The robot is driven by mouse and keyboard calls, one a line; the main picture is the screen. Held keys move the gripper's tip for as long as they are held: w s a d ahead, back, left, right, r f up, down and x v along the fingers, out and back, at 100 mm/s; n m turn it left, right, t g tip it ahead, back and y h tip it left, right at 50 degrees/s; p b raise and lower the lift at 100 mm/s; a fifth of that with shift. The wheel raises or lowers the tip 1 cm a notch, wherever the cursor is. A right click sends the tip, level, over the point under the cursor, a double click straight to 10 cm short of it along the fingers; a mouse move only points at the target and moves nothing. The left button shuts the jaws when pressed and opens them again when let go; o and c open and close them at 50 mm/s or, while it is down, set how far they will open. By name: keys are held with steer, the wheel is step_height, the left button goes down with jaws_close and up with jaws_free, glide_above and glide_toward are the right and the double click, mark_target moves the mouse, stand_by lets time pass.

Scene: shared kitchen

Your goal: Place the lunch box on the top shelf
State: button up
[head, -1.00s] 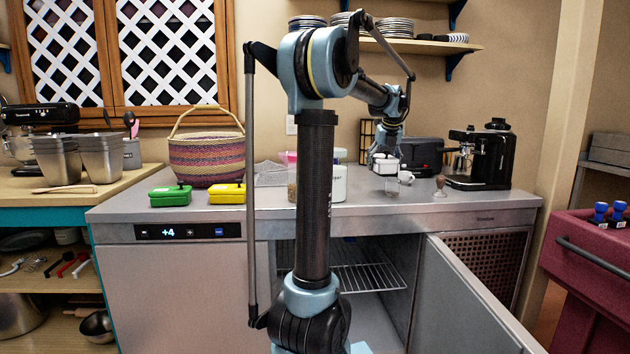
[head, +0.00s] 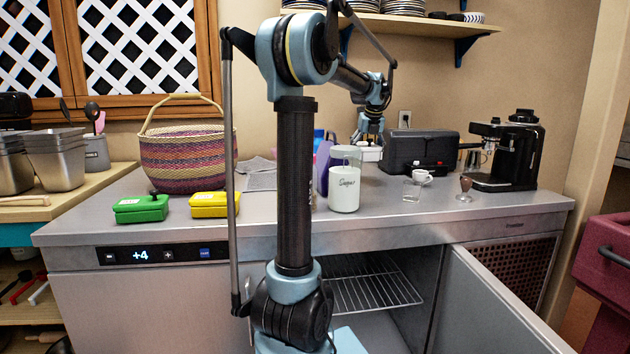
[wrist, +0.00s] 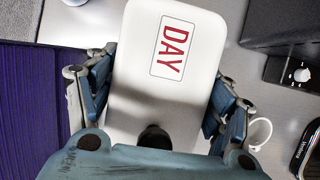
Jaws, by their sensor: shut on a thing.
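My gripper (head: 369,143) is shut on a white box (head: 371,154) with a red "DAY" label, held over the back of the counter. In the wrist view the white box (wrist: 170,75) lies between the fingers. I cannot tell if this is the lunch box. A wire shelf (head: 365,288) shows inside the open cabinet below the counter. A wall shelf (head: 425,25) holds plates at the top.
The cabinet door (head: 490,305) stands open at right. A sugar jar (head: 344,190), a white cup (head: 421,177), a glass (head: 411,190), a toaster (head: 420,152), and a coffee machine (head: 507,152) stand on the counter. A woven basket (head: 185,165) is behind the two boxes.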

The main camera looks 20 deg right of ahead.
steer(key=shift+w, duration=0.55)
steer(key=shift+w+f, duration=0.15)
steer(key=shift+f, duration=4.85)
steer(key=o, duration=1.1)
